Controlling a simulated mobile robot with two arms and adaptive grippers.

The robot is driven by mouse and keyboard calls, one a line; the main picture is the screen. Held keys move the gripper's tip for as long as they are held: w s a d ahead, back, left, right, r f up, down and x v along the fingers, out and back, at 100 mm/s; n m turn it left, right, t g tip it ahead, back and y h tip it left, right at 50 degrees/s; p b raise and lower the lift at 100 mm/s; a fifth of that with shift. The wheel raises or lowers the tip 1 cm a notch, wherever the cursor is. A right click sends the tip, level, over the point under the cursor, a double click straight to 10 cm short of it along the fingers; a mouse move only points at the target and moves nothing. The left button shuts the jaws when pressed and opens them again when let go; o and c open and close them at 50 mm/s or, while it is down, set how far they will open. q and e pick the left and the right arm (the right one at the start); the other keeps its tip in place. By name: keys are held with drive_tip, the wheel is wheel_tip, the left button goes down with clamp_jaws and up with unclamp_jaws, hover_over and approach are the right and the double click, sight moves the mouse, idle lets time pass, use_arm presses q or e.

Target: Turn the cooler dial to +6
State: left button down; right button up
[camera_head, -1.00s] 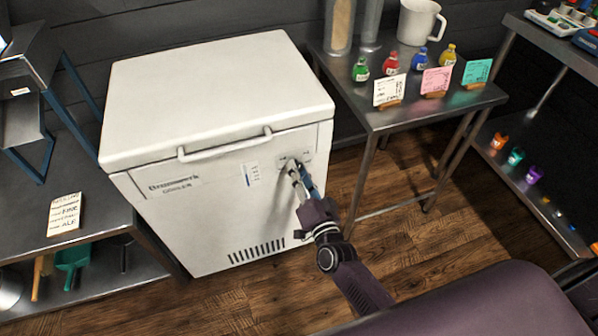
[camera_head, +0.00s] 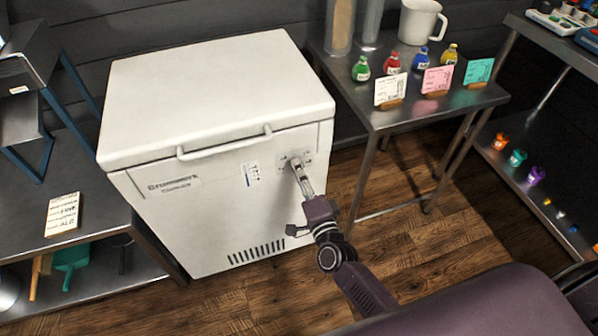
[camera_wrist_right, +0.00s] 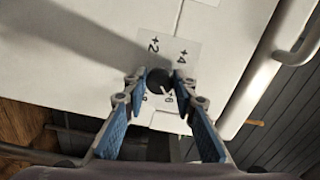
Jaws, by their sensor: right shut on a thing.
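The white cooler (camera_head: 215,215) stands upright with its lid closed. Its dial panel is on the upper right of the front face. In the right wrist view the round black dial (camera_wrist_right: 158,80) sits on a pale scale plate (camera_wrist_right: 178,42) with printed +2 and +4 above it. Lower marks are partly hidden by the fingers, and I cannot tell the pointer's exact setting. My right gripper (camera_head: 296,163) is at the panel; in the right wrist view its fingers (camera_wrist_right: 158,86) straddle the dial and are shut on it. My left gripper is not in view.
A steel table (camera_head: 440,112) right of the cooler holds small bottles, cards and a white jug (camera_head: 420,22). A lower bench (camera_head: 85,225) with a paper card stands left. The lid handle (camera_head: 225,145) projects left of the panel. Wooden floor (camera_head: 400,245) is open at the right.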

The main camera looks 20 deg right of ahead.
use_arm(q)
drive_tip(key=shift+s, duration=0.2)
use_arm(e)
drive_tip(key=o, duration=1.2)
drive_tip(key=shift+c, duration=0.2)
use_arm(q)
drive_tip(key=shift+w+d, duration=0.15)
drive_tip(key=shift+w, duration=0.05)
use_arm(e)
drive_tip(key=s, duration=1.2)
drive_tip(key=shift+d, duration=0.25)
